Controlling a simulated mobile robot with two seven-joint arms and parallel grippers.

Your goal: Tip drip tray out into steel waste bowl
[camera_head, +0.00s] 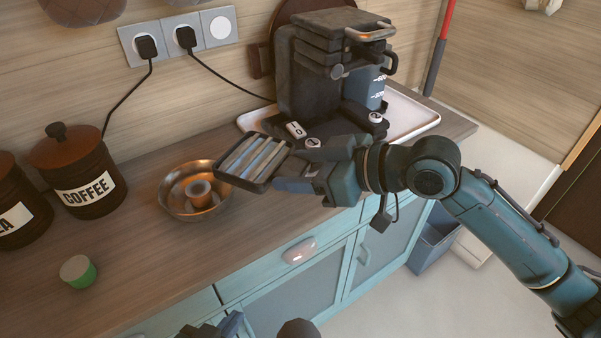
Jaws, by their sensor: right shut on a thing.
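The drip tray (252,162) is a dark square pan with pale slats across it. My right gripper (291,172) is shut on its right side and holds it above the counter. The tray's left edge overlaps the right rim of the steel waste bowl (170,207) in the picture; its slatted face shows, and I cannot tell the exact tilt. The bowl is round, shiny and warm-tinted, standing on the counter with a small cup-like piece in its middle. My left gripper (222,328) shows only in part at the bottom edge; its fingers are not clear.
A dark coffee machine (309,80) stands on a white tray (418,119) behind my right gripper. A coffee canister (78,175) and a green-and-white cup (78,271) are left of the bowl. Black cords hang from wall sockets (184,38).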

